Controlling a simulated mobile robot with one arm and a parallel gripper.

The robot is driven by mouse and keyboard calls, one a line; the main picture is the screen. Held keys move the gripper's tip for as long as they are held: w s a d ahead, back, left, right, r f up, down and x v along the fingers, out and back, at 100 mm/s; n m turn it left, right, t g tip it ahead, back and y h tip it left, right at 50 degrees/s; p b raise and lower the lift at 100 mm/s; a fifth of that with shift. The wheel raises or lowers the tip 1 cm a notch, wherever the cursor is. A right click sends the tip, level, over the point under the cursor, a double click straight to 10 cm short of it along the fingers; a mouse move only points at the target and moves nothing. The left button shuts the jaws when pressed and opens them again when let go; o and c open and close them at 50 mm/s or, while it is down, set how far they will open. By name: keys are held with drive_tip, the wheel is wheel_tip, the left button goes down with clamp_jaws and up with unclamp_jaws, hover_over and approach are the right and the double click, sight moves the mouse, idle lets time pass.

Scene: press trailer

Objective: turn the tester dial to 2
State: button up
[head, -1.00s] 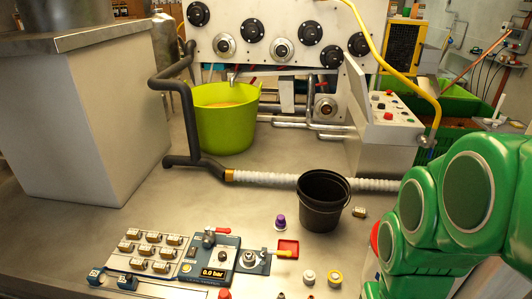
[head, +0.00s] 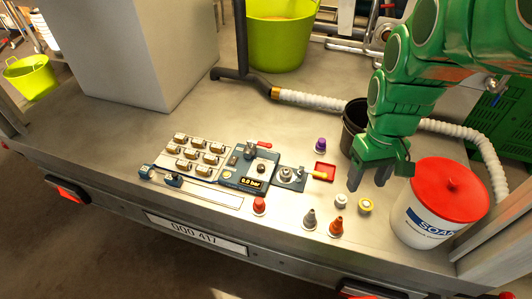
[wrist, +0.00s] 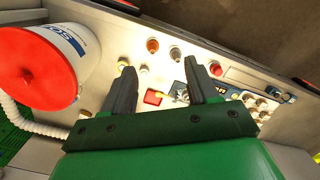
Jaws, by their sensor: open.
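The tester is a dark blue panel (head: 238,178) on the trailer bed, with a display reading 0.0 bar (head: 252,183). A small dark dial (head: 262,168) sits on it above the display; its setting is too small to read. A red-handled valve (head: 263,145) is at its top edge. My gripper (head: 368,178) hangs to the right of the tester, above the bed, open and empty. In the wrist view my gripper (wrist: 162,88) has its two fingers spread, with the tester (wrist: 220,90) partly hidden behind the right finger.
A soap bucket (head: 432,215) with a red lid stands right of my gripper. A black bucket (head: 352,125) is behind it. Several small caps and nozzles, such as the red one (head: 259,205), stand along the front. A red tray (head: 325,171) lies right of the tester.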

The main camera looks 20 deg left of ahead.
drive_tip(key=w+a+f+n, duration=0.3)
drive_tip(key=w+a, duration=0.3)
drive_tip(key=w, duration=0.1)
drive_tip(key=n+t, duration=0.1)
drive_tip(key=n, duration=0.8)
approach(261, 167)
drive_tip(key=shift+s+d+f, duration=0.1)
drive_tip(key=shift+d, duration=0.3)
drive_tip(key=shift+a+f, duration=0.35)
drive_tip(key=shift+f, duration=3.9)
drive_tip(key=shift+c, duration=0.2)
drive_tip(key=c, duration=1)
